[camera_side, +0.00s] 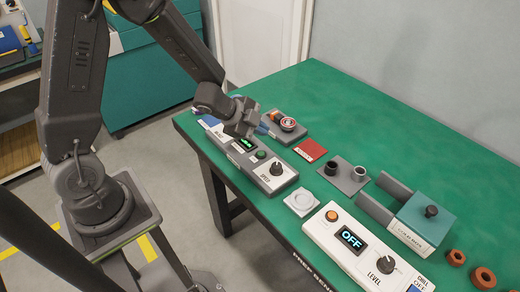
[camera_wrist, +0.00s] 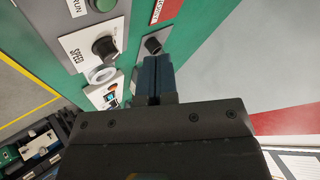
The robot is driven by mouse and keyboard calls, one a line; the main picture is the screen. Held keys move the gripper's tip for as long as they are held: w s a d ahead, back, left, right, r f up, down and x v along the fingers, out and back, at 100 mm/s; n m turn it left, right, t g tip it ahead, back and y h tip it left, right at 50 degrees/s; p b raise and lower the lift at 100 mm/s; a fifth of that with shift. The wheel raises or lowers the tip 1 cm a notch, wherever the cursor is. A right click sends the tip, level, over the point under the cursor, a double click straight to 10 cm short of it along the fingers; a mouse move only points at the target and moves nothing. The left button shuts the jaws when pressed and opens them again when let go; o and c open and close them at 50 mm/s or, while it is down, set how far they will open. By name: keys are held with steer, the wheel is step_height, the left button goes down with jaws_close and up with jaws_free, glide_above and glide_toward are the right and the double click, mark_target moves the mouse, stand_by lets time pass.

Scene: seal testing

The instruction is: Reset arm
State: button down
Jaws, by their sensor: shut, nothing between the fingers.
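My gripper (camera_side: 262,127) hangs above the far left part of the green table in the side view, over the rear of the grey control box (camera_side: 265,168) with a green display and SPEED knob. In the wrist view, the dark blue fingers of my gripper (camera_wrist: 157,62) are together with nothing between them. The SPEED knob (camera_wrist: 104,47) shows left of the fingers. Whether the fingertips touch anything beneath cannot be told from the side view.
The green table (camera_side: 340,100) also holds a red square (camera_side: 311,150), a grey plate with two cylinders (camera_side: 345,178), a white round-recessed block (camera_side: 301,202), a white LEVEL box reading OFF (camera_side: 345,262), a teal-lidded box (camera_side: 425,215) and orange rings (camera_side: 483,277). The table's far right is clear.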

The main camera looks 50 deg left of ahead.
steer(key=s+a+r+n+y, duration=0.2)
steer(key=r+n+y, duration=0.15)
steer(key=r, duration=0.25)
steer(key=s+a+r+n+y, duration=0.1)
steer(key=s+r+n+y, duration=0.2)
steer(key=r, duration=0.4)
steer(key=s+d+r+n+g+h, duration=0.1)
steer(key=s+d+r+n, duration=0.1)
steer(key=s, duration=0.6)
steer(key=s+d+r+n+g+h, duration=0.1)
steer(key=s+d+r+n+h, duration=0.1)
steer(key=s, duration=0.5)
step_height(320, 180, up, 2)
steer(key=d+n, duration=0.1)
steer(key=n, duration=0.2)
steer(key=shift+s+g, duration=0.4)
